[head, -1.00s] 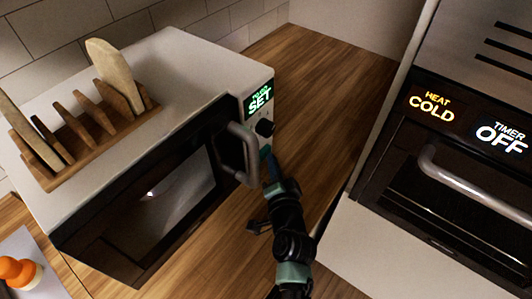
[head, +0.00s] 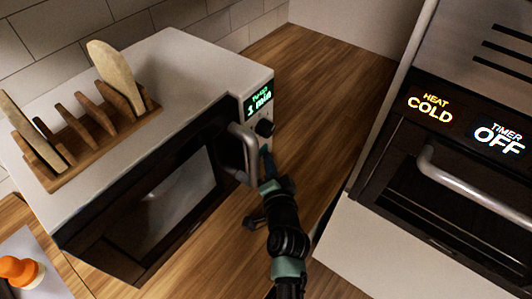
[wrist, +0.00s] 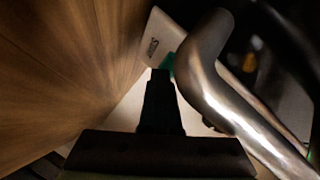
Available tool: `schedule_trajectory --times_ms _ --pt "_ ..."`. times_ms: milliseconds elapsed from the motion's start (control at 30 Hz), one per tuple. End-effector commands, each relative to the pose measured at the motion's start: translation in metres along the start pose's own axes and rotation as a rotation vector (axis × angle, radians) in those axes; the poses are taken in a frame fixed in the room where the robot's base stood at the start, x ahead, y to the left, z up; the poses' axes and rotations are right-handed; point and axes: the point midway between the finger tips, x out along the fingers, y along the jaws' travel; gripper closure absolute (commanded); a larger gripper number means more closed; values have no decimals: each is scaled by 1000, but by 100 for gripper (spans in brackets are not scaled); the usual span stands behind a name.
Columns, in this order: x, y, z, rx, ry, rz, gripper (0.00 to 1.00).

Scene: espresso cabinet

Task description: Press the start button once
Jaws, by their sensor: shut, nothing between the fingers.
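The microwave (head: 150,80) stands on the counter with its door shut. My gripper (head: 266,168) is shut and empty, reaching up to the lower panel beside the door handle. In the wrist view, the closed fingers (wrist: 160,78) point at a small green patch (wrist: 168,62), which looks like the start button. The fingertips overlap its edge; I cannot tell whether they touch it.
The curved metal door handle (head: 238,150) is close left of my gripper; it fills the right of the wrist view (wrist: 205,75). A wooden rack (head: 85,145) stands on the microwave. An oven (head: 440,190) reads COLD and OFF at right. Wooden counter (head: 310,85) between is clear.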

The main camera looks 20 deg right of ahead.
Motion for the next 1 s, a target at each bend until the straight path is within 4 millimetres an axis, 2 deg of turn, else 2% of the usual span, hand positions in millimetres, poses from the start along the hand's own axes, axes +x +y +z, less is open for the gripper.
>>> schedule_trajectory --times_ms 467,1000 --pt "1 -1 2 0 -3 -2 100" --pt "-16 11 -11 0 -1 -1 100"
